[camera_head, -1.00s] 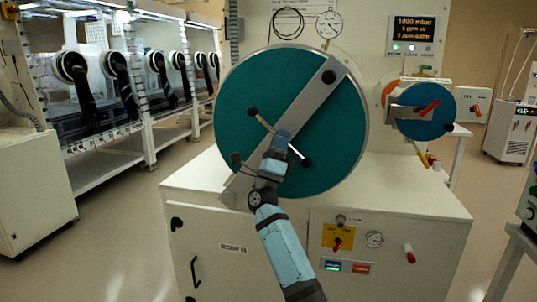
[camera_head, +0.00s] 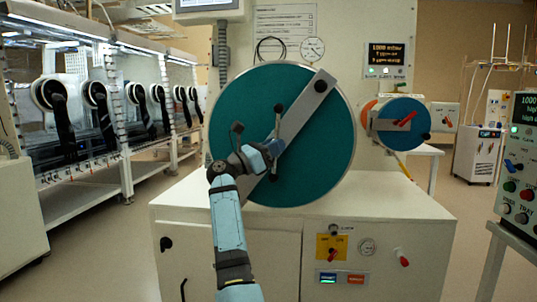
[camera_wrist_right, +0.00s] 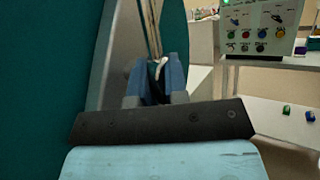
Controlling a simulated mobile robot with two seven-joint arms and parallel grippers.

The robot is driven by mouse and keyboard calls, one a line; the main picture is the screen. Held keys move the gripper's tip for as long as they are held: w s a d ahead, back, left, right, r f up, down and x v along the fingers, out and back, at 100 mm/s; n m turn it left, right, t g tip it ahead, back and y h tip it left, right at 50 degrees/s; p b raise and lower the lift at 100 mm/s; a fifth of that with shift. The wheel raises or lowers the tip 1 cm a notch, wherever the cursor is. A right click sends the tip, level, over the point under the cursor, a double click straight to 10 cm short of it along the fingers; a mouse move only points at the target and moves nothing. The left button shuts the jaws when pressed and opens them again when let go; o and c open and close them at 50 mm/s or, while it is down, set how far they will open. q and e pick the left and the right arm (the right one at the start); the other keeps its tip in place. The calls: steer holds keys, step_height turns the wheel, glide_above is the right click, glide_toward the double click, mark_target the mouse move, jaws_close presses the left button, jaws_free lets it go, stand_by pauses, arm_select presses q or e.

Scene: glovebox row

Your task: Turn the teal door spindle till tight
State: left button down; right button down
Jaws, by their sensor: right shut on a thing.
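The large round teal door (camera_head: 325,140) is closed on the front of the pale chamber, with a grey diagonal strap (camera_head: 303,105) across it. The door spindle (camera_head: 277,122) at its centre is a thin crossbar with black knobs, standing nearly upright. My right gripper (camera_head: 274,148) is at the crossbar near the middle of the door, shut on it. In the right wrist view a pale rod of the spindle (camera_wrist_right: 155,68) shows between the two blue fingers of the gripper (camera_wrist_right: 156,82). The fingers partly hide the spindle's hub. My left gripper is out of view.
A smaller blue door (camera_head: 400,130) with a red handle is at right. Above it is a lit pressure display (camera_head: 387,54); a round gauge (camera_head: 312,49) is above the teal door. A control panel (camera_head: 519,165) stands at the far right. A glovebox row (camera_head: 100,100) is at left.

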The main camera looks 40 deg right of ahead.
steer(key=shift+m+y, duration=1)
steer(key=shift+y, duration=0.2)
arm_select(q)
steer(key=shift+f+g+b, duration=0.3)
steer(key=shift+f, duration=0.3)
arm_select(e)
steer(key=shift+w+r+m+t+y, duration=0.1)
steer(key=shift+m+t+y, duration=0.2)
steer(key=shift+m+y, duration=0.45)
steer(key=shift+y, duration=0.35)
steer(key=c, duration=1.4)
jaws_free()
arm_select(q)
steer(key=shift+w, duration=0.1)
